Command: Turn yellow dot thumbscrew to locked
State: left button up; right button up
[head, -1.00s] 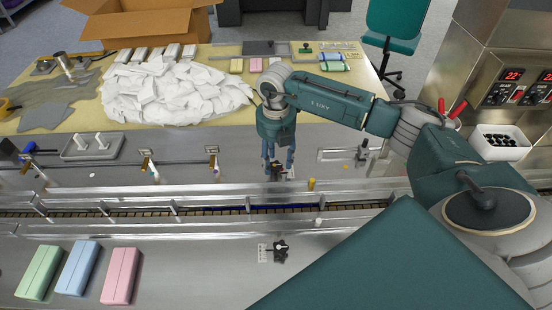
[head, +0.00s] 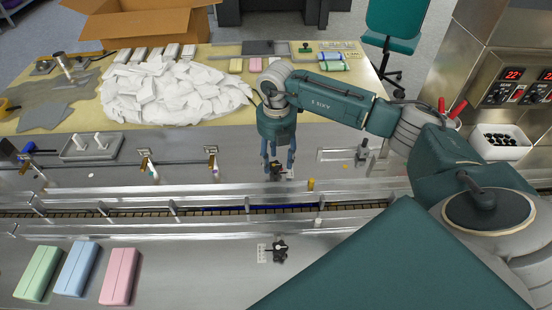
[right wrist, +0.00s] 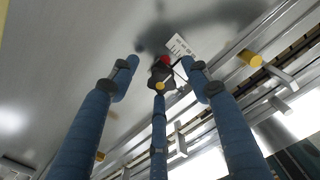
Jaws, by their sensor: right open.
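The thumbscrew, a dark knob with a yellow dot (right wrist: 160,86) and a red end, sits on the steel deck behind the conveyor. In the head view the dark knob (head: 276,168) shows between the fingers of my right gripper (head: 278,174). In the right wrist view the fingers of my right gripper (right wrist: 161,76) stand apart around the knob, with visible gaps at the two upper fingers. The third finger's tip lies close below the yellow dot; I cannot tell whether it touches. A small white label plate (right wrist: 180,45) lies beside the knob. My left gripper is out of view.
A second black thumbscrew (head: 279,248) with a white dot and its label stands on the front deck. Steel rails (head: 360,190) run along the conveyor close in front of my right gripper. A yellow post (head: 311,184) stands to its right. Pink, blue and green packs lie front left.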

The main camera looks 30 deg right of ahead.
aim_at(277, 163)
notch_tip(277, 163, up, 12)
dwell(0.6)
dwell(0.4)
